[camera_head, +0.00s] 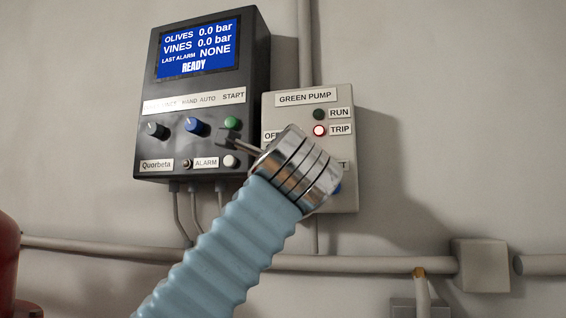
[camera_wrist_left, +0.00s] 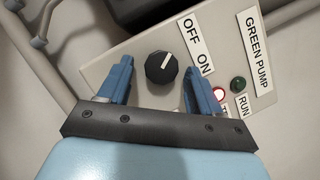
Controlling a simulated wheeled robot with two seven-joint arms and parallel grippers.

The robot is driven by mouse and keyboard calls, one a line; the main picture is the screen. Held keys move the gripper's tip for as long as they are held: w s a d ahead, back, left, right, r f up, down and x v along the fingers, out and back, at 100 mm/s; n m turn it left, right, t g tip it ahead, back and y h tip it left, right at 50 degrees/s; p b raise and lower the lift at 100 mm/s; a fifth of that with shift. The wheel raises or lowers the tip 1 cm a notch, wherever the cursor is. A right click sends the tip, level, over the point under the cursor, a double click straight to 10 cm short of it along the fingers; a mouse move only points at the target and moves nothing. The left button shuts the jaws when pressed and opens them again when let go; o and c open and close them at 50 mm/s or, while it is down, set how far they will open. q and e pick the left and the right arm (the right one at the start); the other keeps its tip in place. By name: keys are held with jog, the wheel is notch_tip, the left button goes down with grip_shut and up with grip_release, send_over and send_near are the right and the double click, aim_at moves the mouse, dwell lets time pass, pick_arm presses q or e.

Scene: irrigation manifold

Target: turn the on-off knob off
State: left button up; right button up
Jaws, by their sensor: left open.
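The on-off knob (camera_wrist_left: 161,67) is black and round, on the grey GREEN PUMP box (camera_wrist_left: 240,85), as the left wrist view shows. Its white pointer line slants up and right, toward the OFF end of the OFF ON label (camera_wrist_left: 197,45). My left gripper (camera_wrist_left: 158,72) is open, one blue finger on either side of the knob in the picture; I see no contact. In the head view my left gripper (camera_head: 232,142) and wrist cover part of the GREEN PUMP box (camera_head: 345,180) and hide the knob. My right gripper is not in view.
A dark control box (camera_head: 255,70) with a blue screen (camera_head: 200,50), knobs and buttons is left of the pump box. The TRIP lamp (camera_head: 319,130) shows red; the RUN lamp (camera_head: 319,114) is dark green. Pipes (camera_head: 340,264) run along the wall below.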

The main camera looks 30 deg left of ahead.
pick_arm(q)
jog(key=b+v, duration=0.3)
jog(key=v, duration=1)
jog(key=shift+s+d, duration=0.15)
jog(key=shift+s, duration=0.2)
jog(key=shift+f, duration=0.15)
